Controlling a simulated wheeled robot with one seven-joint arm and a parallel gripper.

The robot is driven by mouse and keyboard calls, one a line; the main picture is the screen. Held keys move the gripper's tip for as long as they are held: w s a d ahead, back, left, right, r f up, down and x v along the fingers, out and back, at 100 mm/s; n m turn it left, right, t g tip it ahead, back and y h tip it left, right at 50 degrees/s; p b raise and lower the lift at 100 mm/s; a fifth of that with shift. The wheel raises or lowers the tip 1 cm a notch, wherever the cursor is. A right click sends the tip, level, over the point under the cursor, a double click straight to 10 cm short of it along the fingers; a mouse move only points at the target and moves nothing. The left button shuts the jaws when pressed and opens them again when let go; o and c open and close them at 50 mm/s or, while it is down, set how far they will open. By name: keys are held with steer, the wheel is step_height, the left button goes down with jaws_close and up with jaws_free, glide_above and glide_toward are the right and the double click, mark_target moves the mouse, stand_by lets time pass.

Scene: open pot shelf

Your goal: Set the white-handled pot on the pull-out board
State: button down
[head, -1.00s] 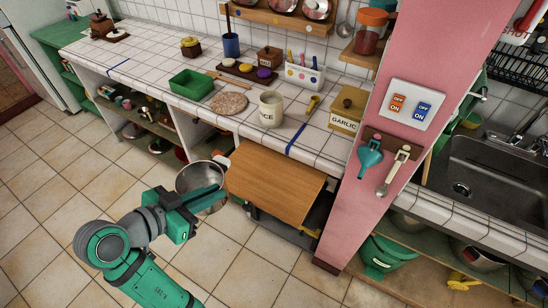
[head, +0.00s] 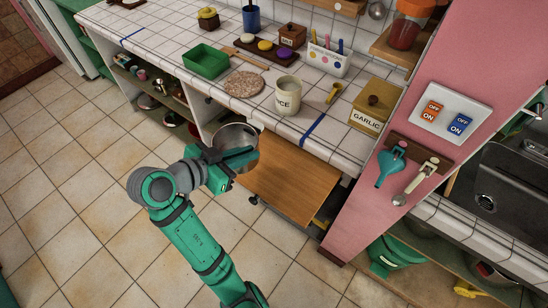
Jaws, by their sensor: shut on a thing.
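The steel pot (head: 229,136) is at the upper left corner of the wooden pull-out board (head: 292,182), beside the counter front. A small white piece, likely a handle, shows at its far right side. My gripper (head: 240,155) is shut on the pot at its near side, and its fingers hide part of the rim and wall. The pot's underside is hidden, so I cannot tell whether it touches the board. The board juts out below the counter, and its visible top is bare.
The tiled counter (head: 213,90) overhangs behind the board. A cream jar (head: 288,96), a round trivet (head: 244,85) and a green tray (head: 206,60) stand near its edge. A pink pillar (head: 415,125) bounds the board's right side. Open floor lies in front.

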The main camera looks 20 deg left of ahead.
mark_target(246, 170)
steer(key=shift+w+d+f, duration=0.85)
steer(key=shift+w+f, duration=0.4)
steer(key=shift+f, duration=0.55)
steer(key=shift+w+d+f, duration=0.9)
steer(key=shift+w+f, duration=0.35)
steer(key=shift+f, duration=0.6)
steer(key=shift+w+d+f, duration=0.85)
steer(key=shift+w+f, duration=0.4)
steer(key=shift+f, duration=0.55)
steer(key=c, duration=1.8)
jaws_free()
steer(key=v, duration=1.2)
